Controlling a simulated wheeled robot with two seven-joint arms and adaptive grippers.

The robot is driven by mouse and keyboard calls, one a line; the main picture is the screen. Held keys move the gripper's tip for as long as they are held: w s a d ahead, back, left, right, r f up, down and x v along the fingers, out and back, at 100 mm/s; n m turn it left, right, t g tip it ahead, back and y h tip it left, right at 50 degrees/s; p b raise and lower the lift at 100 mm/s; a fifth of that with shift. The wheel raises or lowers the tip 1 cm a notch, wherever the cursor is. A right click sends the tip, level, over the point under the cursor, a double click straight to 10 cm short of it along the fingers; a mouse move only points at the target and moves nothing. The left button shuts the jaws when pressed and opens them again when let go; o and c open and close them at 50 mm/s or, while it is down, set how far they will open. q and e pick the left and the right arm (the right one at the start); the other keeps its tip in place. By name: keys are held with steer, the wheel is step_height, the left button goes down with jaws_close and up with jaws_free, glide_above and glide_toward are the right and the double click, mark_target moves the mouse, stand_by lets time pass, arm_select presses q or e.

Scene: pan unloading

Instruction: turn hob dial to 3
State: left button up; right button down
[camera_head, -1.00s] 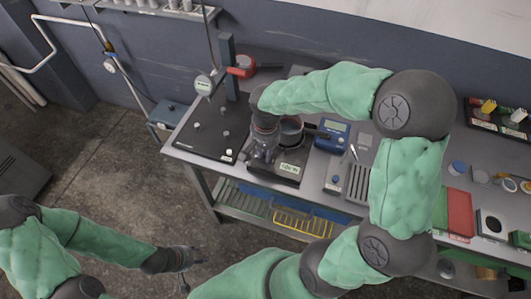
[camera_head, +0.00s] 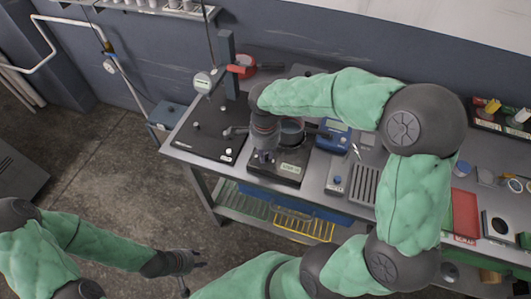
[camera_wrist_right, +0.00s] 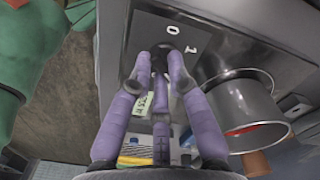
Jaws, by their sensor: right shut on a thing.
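The hob (camera_head: 292,170) is a dark unit near the bench's front edge, with a pale label on it. In the right wrist view its dark panel (camera_wrist_right: 225,35) shows the marks 0 and 1. My right gripper (camera_head: 263,157) is over the hob's left front part. In the right wrist view its purple fingers (camera_wrist_right: 163,62) close around the dark dial (camera_wrist_right: 160,73), which they mostly hide. Which mark the dial points to cannot be told. My left gripper (camera_head: 192,272) is empty, its fingers apart, over the floor before the bench.
A metal pan (camera_wrist_right: 243,108) with something red inside stands on the hob, close right of my right gripper; it also shows in the head view (camera_head: 292,129). A black plate with a gauge stand (camera_head: 205,130) is to the left. A blue device (camera_head: 335,135) is to the right.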

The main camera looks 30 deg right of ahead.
steer(key=m, duration=0.4)
steer(key=shift+a+m+b, duration=0.1)
steer(key=shift+m+b, duration=0.2)
steer(key=shift+w+m, duration=0.1)
steer(key=shift+m, duration=2.4)
steer(key=c, duration=1.2)
jaws_free()
steer(key=shift+r, duration=0.1)
step_height(320, 180, up, 12)
steer(key=shift+f, duration=0.1)
